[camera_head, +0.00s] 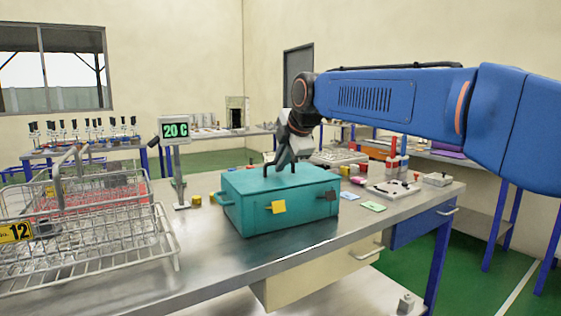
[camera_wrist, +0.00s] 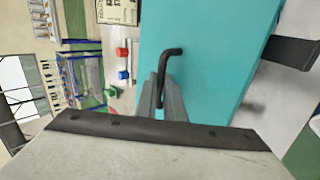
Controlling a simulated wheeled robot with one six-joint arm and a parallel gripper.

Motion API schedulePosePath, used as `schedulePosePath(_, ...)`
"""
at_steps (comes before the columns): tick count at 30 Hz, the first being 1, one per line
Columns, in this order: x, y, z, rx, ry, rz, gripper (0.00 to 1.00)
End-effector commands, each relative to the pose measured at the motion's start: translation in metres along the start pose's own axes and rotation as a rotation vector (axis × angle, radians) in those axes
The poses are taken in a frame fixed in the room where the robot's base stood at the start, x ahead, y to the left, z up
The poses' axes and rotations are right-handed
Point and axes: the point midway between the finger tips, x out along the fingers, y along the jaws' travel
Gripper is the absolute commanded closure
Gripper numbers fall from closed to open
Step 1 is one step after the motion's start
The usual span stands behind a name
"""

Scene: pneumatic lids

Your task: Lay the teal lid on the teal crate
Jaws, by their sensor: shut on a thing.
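The teal crate (camera_head: 250,216) stands on the metal table with a yellow tag (camera_head: 278,207) on its front. The teal lid (camera_head: 258,180) lies flat over the crate's top, and no clear gap shows between them. The lid also fills much of the wrist view (camera_wrist: 210,60). My gripper (camera_head: 287,160) is over the lid, shut on its black bar handle; the wrist view shows the two grey fingers (camera_wrist: 163,98) around the handle (camera_wrist: 172,52). The lid's far edges are partly hidden, so I cannot tell if it is fully seated.
A wire basket (camera_head: 95,225) tagged 12 stands left of the crate. A display (camera_head: 176,130) reading 20 C stands behind it on a post. Small coloured blocks and cards (camera_head: 373,206) lie right of the crate. The table's front edge is close to the crate.

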Motion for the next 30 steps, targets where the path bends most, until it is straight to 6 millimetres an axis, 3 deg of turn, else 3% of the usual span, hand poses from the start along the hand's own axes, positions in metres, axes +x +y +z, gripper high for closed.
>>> schedulePosePath(10,0.002,-0.002,0.0,0.0,0.0,0.0,1.0)
schedulePosePath(11,0.002,-0.002,0.0,0.0,0.0,0.0,0.87)
schedulePosePath(13,0.002,-0.002,0.0,0.0,0.0,0.0,0.7)
schedulePosePath(22,0.002,-0.003,0.0,0.0,0.0,-0.003,0.69)
schedulePosePath(30,-0.012,-0.002,0.0,0.0,0.0,-0.003,0.69)
